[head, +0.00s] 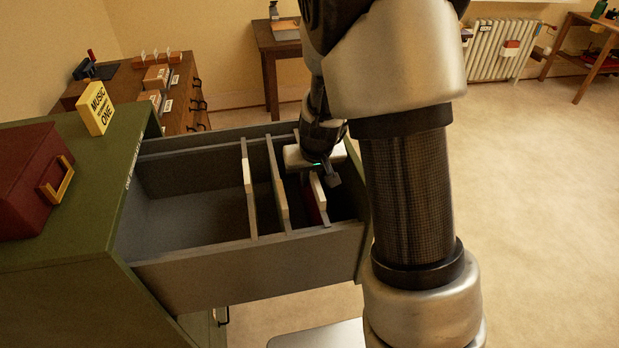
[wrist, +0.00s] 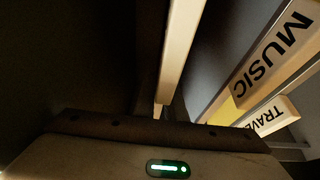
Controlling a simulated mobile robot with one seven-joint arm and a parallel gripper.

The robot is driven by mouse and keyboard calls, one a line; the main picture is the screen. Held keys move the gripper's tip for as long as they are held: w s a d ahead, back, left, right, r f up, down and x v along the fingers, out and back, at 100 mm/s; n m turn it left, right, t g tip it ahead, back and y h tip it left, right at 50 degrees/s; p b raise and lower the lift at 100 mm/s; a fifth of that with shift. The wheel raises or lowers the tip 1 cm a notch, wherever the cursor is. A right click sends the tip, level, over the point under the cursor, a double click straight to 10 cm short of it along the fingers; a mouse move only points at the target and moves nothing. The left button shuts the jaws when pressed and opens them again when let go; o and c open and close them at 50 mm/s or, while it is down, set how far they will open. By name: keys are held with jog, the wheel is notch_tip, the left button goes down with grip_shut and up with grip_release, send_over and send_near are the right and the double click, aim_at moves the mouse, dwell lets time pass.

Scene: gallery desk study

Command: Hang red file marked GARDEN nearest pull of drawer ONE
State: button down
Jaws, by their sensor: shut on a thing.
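The open grey drawer (head: 250,258) extends from the green cabinet (head: 70,225). My gripper (head: 324,178) is down inside it towards its right end, shut on the red file (head: 316,203). Only a little of the file's red side and its pale top strip show in the head view. The strip also shows in the wrist view (wrist: 181,52), rising from between the jaws. Its marking cannot be read. To its left hang two other files (head: 249,185) (head: 279,190). The wrist view shows files labelled MUSIC (wrist: 272,62) and TRAVEL, partly cut off (wrist: 272,116).
A yellow block reading MUSIC ONE (head: 96,108) and a dark red box (head: 30,180) stand on the cabinet. The drawer's left part is empty. A wooden desk (head: 185,105) with boxes stands behind. Open floor (head: 540,220) lies right.

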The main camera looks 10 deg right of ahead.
jog(key=c, duration=1.7)
grip_release()
jog(key=shift+c, duration=0.2)
jog(key=p+v, duration=0.5)
jog(key=v, duration=1.2)
jog(key=shift+s+r+p, duration=0.15)
jog(key=shift+p, duration=0.25)
jog(key=shift+r, duration=0.1)
jog(key=s+r+t+p, duration=0.1)
jog(key=s+r+p, duration=0.5)
jog(key=s+r, duration=1.2)
jog(key=shift+s+r, duration=0.2)
jog(key=shift+r, duration=0.05)
